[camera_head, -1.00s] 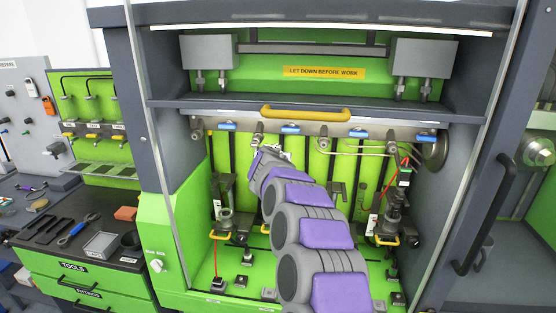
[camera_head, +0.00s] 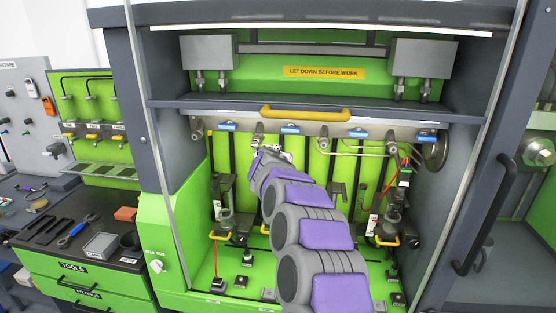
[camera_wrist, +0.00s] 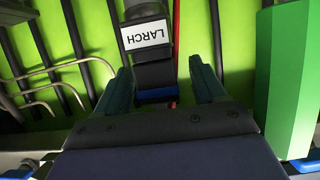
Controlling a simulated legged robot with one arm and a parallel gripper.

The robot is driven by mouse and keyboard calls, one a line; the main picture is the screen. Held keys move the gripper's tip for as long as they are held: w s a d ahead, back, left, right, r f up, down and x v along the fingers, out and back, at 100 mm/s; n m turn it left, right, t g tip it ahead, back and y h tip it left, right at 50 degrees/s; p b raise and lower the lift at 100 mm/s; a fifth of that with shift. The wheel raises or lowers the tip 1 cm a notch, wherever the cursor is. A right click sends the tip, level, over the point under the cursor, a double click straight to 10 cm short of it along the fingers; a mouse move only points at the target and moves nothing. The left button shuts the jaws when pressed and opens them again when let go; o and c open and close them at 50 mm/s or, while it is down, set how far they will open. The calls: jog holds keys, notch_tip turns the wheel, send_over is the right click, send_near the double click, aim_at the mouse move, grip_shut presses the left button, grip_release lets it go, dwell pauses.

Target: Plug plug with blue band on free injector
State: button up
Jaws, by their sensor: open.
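My gripper (camera_wrist: 165,88) is open in the wrist view, with one dark green finger on each side of a dark plug. The plug carries a blue band (camera_wrist: 157,94) and an upside-down white label reading LARCH (camera_wrist: 146,35). Clear gaps show between the plug and the fingers. In the head view my gripper (camera_head: 284,153) is below the upper rail, and my arm hides the plug. One injector (camera_head: 227,215) stands at the left of the bench. Another injector (camera_head: 394,218) stands at the right, with a red cable and connector (camera_head: 404,178) above it.
A metal rail with blue-handled valves (camera_head: 290,130) runs above my gripper. A yellow bar handle (camera_head: 307,113) sits in front of it. Small blocks (camera_head: 240,281) stand on the green bench floor. A tool counter (camera_head: 75,228) is at the left, outside the cabinet.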

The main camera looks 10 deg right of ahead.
jog(key=shift+s, duration=0.1)
jog(key=b+v, duration=0.4)
jog(key=v, duration=1.3)
jog(key=s+d+f+g, duration=0.3)
jog(key=s+d+f, duration=0.1)
jog(key=s, duration=0.4)
jog(key=s+d+f+g, duration=0.2)
jog(key=s+d+f, duration=0.15)
jog(key=s, duration=0.45)
jog(key=s+d+f+g, duration=0.3)
jog(key=s+f, duration=0.1)
jog(key=s, duration=0.4)
jog(key=s+a+f+n+g+y, duration=0.1)
jog(key=s+a+f+g, duration=0.1)
jog(key=s, duration=0.7)
jog(key=s+a+f+n+g+y, duration=0.1)
jog(key=s+f, duration=0.3)
jog(key=s, duration=0.5)
jog(key=s+a+f+n+g+y, duration=0.1)
jog(key=s+a+f+g+y, duration=0.1)
jog(key=s, duration=0.8)
jog(key=shift+a+f+n+g, duration=0.3)
jog(key=shift+a+f+g, duration=0.3)
jog(key=shift+f+g, duration=0.25)
jog(key=shift+s+d, duration=0.1)
